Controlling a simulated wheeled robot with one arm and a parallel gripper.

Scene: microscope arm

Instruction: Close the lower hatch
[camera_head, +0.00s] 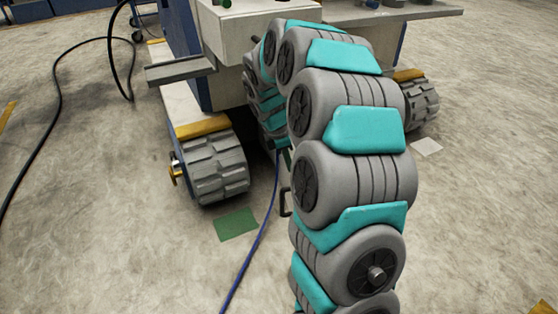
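A large wheeled machine (226,32) with a pale upper body and blue lower sides stands at the top centre. My grey and teal segmented arm rises from the bottom right, arches over and runs down at the machine's front. It covers much of the space between the wheels. I cannot make out the lower hatch clearly. A small dark C-shaped handle (285,202) shows at the left edge of my arm, and I cannot tell what it is fixed to. My gripper is hidden behind the arm's own segments.
A ribbed grey wheel (216,167) under a yellow fender is left of my arm; another wheel (420,103) is to the right. A blue cable (263,232) runs across the floor past a green patch (236,224). A black cable (52,120) lies left.

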